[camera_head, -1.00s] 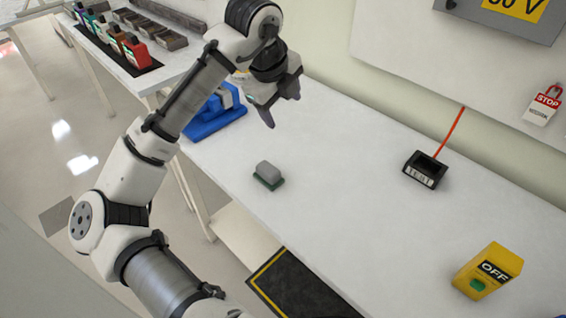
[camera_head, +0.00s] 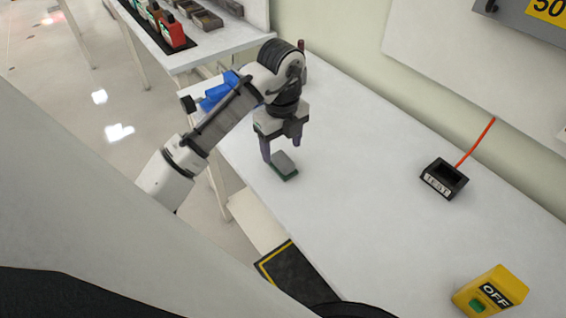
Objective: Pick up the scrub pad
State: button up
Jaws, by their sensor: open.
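The scrub pad (camera_head: 283,166) lies flat on the white table, with a grey body on top and a green layer beneath. My gripper (camera_head: 282,150) points down just behind and above the pad, its two fingers apart and empty. The left fingertip appears close to the pad's far left corner; I cannot tell whether it touches.
A blue object (camera_head: 219,92) is on the table behind my arm, partly hidden. A black box with a red cord (camera_head: 443,179) sits to the right, and a yellow block marked OFF (camera_head: 490,292) at the front right. The white table (camera_head: 350,215) is clear between them.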

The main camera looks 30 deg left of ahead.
aim_at(283, 159)
jog(key=shift+w+d+f+p, duration=0.1)
jog(key=shift+f+p, duration=0.55)
jog(key=shift+f, duration=2.05)
jog(key=c, duration=1.1)
jog(key=shift+o, duration=0.2)
notch_tip(283, 159, up, 20)
jog(key=b, duration=0.1)
jog(key=o, duration=0.4)
jog(key=c, duration=0.3)
